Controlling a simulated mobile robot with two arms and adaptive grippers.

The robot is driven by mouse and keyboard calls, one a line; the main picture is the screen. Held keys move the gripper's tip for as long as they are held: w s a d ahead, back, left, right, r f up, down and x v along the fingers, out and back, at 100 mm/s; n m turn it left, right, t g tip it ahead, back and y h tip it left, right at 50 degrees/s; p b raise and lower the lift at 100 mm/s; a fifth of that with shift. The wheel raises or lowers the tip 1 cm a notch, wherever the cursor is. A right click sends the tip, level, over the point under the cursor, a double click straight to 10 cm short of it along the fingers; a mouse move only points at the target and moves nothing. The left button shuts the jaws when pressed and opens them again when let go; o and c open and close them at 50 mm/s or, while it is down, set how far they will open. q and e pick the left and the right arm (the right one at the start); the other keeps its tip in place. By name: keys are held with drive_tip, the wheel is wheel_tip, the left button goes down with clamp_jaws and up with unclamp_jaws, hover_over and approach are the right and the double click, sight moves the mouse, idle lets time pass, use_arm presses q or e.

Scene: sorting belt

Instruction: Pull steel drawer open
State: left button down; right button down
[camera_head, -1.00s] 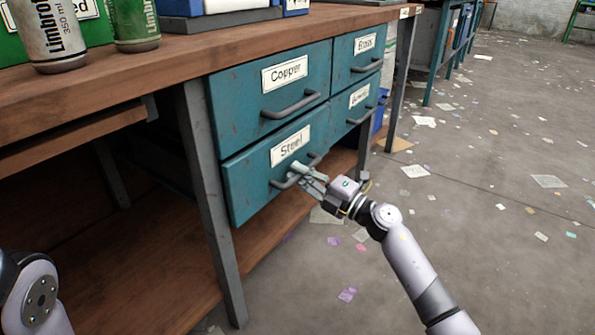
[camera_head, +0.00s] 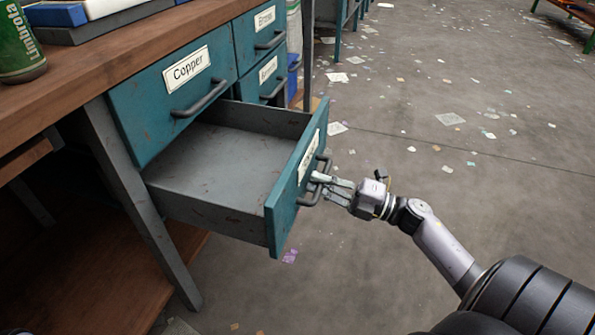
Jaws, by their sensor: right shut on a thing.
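The steel drawer (camera_head: 285,212) is pulled well out of the workbench, below the copper drawer. Its teal front is turned nearly edge-on, so its label is hard to read. The grey inside shows and the visible part is empty. My right gripper (camera_head: 322,184) is shut on the drawer's dark bar handle (camera_head: 314,195), at the outer side of the front. My left gripper is not in view.
The copper drawer (camera_head: 165,105) above and two drawers beside it (camera_head: 262,35) are shut. A green can (camera_head: 18,45) and a blue and white item stand on the wooden bench top (camera_head: 75,88). The floor (camera_head: 430,180) to the right is open, with scattered paper scraps.

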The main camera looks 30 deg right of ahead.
drive_tip(key=shift+s+d, duration=0.4)
drive_tip(key=shift+s, duration=0.15)
drive_tip(key=c, duration=1.6)
unclamp_jaws()
drive_tip(key=v, duration=1.2)
